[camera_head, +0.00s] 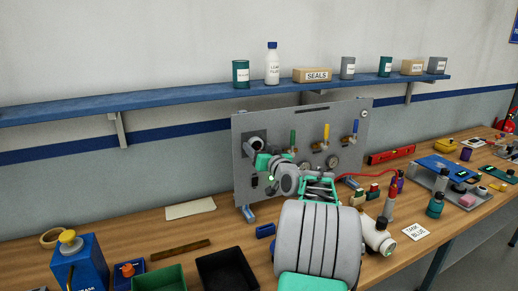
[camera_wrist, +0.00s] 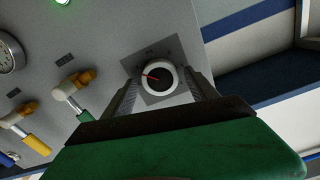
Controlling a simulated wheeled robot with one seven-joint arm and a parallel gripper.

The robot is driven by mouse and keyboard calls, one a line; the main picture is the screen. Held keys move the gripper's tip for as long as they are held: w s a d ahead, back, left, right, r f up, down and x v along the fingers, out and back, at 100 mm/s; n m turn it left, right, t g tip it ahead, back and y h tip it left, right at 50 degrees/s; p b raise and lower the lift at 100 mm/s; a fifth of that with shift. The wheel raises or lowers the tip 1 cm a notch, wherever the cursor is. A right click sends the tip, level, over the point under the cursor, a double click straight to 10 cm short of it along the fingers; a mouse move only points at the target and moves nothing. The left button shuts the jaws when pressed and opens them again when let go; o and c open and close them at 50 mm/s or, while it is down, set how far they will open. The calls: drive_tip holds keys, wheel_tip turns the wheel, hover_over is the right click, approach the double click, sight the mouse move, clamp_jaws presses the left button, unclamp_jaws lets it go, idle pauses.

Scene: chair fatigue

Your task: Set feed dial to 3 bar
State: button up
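The feed dial (camera_wrist: 158,77) is a round dark knob with a pale rim and a red pointer, on a square grey plate with small marks. The red pointer points to the left and slightly up in the wrist view. The marks are too small to read. In the head view the dial (camera_head: 255,143) is at the upper left of the grey panel (camera_head: 242,180). My gripper (camera_wrist: 164,84) is open, with one finger on each side of the dial in the wrist view. Contact with the knob cannot be made out. My gripper (camera_head: 264,159) is just below the dial in the head view.
Green, yellow and blue valve levers sit on the panel beside the dial; the yellow one (camera_head: 326,132) is mid-panel. A gauge (camera_wrist: 10,54) and green lamp (camera_wrist: 62,2) also show. A blue shelf (camera_head: 180,102) runs above. Bins and tools stand on the bench below.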

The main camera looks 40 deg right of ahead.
drive_tip(key=c, duration=1.2)
drive_tip(key=shift+f+n+b, duration=0.15)
drive_tip(key=shift+n+b, duration=0.15)
drive_tip(key=shift+b, duration=0.45)
